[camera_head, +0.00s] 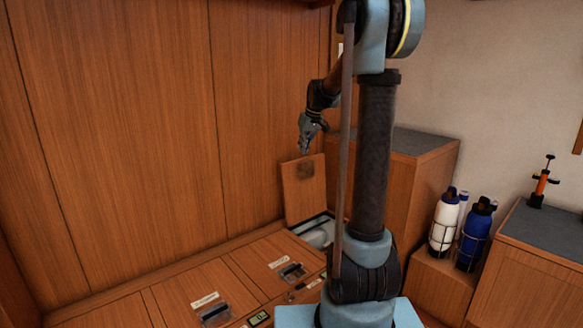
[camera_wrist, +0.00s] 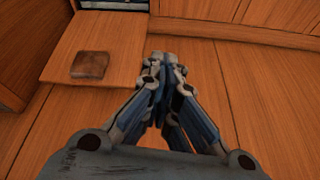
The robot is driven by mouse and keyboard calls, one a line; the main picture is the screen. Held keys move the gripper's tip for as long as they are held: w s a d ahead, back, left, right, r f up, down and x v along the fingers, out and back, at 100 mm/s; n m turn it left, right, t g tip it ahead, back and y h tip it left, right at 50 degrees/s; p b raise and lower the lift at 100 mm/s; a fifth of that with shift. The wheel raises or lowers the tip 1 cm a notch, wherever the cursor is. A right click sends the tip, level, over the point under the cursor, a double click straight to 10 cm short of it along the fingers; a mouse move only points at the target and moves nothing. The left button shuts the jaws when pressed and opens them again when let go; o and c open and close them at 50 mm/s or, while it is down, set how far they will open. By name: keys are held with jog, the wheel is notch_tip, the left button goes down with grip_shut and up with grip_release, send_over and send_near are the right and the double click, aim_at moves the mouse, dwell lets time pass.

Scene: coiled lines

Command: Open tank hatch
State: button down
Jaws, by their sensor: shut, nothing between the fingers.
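The tank hatch lid (camera_head: 303,196) stands raised, nearly upright, against the back wall in the head view. A dark square patch marks its face near the top. Below it the hatch opening shows a pale tank (camera_head: 318,234) inside; my arm hides part of it. The lid also shows at the upper left of the wrist view (camera_wrist: 118,50). My gripper (camera_head: 304,152) is just above the lid's top edge in the head view. In the wrist view my gripper (camera_wrist: 163,58) has its fingertips together and empty, beside the lid's right edge; contact cannot be told.
Two shut, labelled hatches (camera_head: 205,290) (camera_head: 275,262) with dark latches lie to the left. A tall wooden cabinet (camera_head: 420,160) stands close behind my arm. White (camera_head: 443,222) and blue (camera_head: 475,236) bottles and an orange pump (camera_head: 541,184) are at the right.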

jog(key=n, duration=0.2)
send_near(285, 165)
jog(key=shift+t+y, duration=0.3)
jog(key=shift+y, duration=0.1)
jog(key=x, duration=0.7)
jog(key=shift+s+d+f, duration=0.1)
jog(key=shift+s+d, duration=0.15)
jog(key=shift+d, duration=0.05)
jog(key=s+d, duration=0.1)
jog(key=s, duration=0.1)
jog(key=s+d, duration=0.1)
jog(key=shift+s+d+f, duration=0.1)
jog(key=shift+s+d, duration=0.1)
jog(key=shift+s, duration=0.2)
jog(key=shift+s, duration=0.1)
jog(key=shift+s+d, duration=0.15)
jog(key=shift+s, duration=0.25)
